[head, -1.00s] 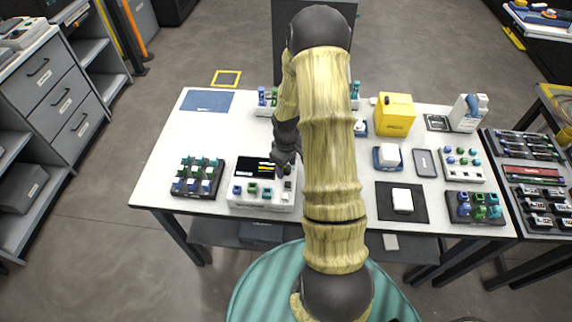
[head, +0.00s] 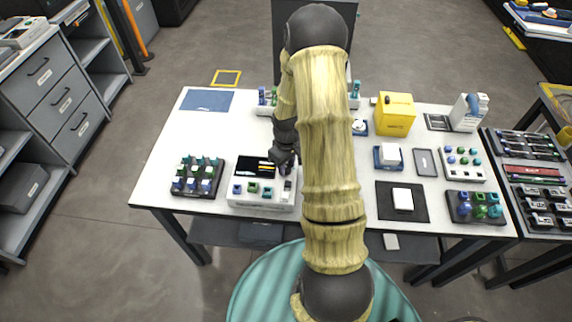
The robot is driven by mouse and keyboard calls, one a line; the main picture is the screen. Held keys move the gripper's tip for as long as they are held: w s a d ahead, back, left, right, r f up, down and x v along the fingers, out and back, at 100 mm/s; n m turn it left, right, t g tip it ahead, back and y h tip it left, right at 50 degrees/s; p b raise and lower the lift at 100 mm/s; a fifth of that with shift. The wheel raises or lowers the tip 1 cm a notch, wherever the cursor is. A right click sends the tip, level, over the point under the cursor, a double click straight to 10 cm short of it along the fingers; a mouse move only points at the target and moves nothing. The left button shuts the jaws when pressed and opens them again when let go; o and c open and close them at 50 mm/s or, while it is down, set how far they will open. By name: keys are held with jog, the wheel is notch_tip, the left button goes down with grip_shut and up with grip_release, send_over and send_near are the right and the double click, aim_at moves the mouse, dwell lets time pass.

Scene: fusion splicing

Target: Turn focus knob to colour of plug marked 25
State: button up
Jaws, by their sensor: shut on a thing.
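A white splicer unit (head: 262,203) stands at the front left of the table, with a dark screen (head: 254,167) and a row of blue, green and teal pieces (head: 253,188) along its front. My gripper (head: 285,168) reaches down to the right part of this unit, beside the screen. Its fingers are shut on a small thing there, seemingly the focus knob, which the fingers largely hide. The dark tray at left (head: 176,192) holds several blue, green and teal plugs (head: 207,172). The marking 25 is too small to read on any plug.
To the right stand a yellow box (head: 395,115), a white block on a blue base (head: 389,156), a dark mat (head: 415,210) with a white piece, and racks of coloured plugs (head: 479,205). A blue mat (head: 206,100) lies at the back left. My arm hides the table's middle.

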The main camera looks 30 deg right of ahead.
jog(key=m, duration=0.5)
jog(key=shift+b, duration=0.35)
jog(key=m, duration=0.5)
jog(key=shift+w, duration=0.1)
jog(key=o, duration=1)
notch_tip(320, 180, up, 18)
jog(key=b, duration=0.1)
jog(key=shift+f, duration=0.25)
